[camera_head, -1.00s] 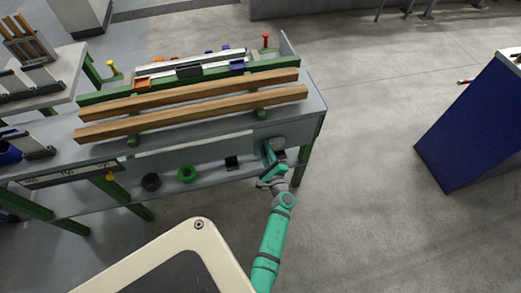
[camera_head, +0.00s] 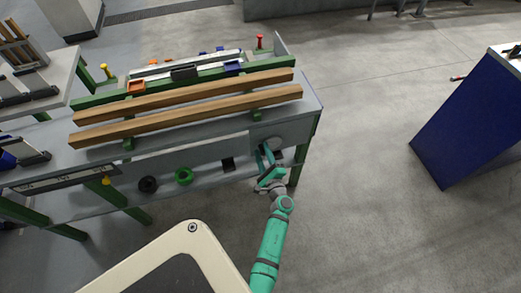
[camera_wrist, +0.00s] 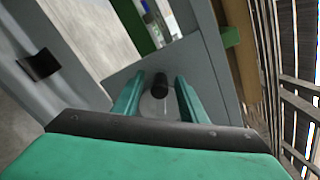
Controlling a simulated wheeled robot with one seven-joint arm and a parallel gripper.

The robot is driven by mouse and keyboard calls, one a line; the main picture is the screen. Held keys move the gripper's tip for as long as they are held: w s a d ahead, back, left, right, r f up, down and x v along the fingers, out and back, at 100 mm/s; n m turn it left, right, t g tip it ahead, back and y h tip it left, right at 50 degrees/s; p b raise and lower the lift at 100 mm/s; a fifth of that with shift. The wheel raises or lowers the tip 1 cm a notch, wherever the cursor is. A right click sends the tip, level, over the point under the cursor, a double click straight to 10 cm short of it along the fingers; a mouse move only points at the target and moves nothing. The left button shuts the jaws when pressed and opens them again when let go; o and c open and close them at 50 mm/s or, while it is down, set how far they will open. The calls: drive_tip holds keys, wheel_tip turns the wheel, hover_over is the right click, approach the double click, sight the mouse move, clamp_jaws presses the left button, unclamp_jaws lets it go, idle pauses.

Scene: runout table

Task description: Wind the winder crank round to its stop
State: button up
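The winder crank shows in the head view as a grey disc (camera_head: 272,142) on the right end of the table's front panel, partly hidden by my gripper. In the wrist view its dark round knob (camera_wrist: 160,85) stands up from a grey disc. My gripper (camera_head: 265,150) is at the crank, and in the wrist view its two green fingers (camera_wrist: 160,80) are open. The knob appears between the fingertips, with a visible gap on each side. I cannot tell how deep it sits between them.
Two long wooden bars (camera_head: 190,108) lie along the table top above the crank. A black ring (camera_head: 148,184), a green ring (camera_head: 183,176) and a dark square (camera_head: 228,163) are left of it on the front. Floor right of the table is free, up to a blue cabinet (camera_head: 470,125).

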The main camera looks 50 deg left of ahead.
drive_tip(key=v, duration=0.9)
drive_tip(key=shift+c, duration=0.6)
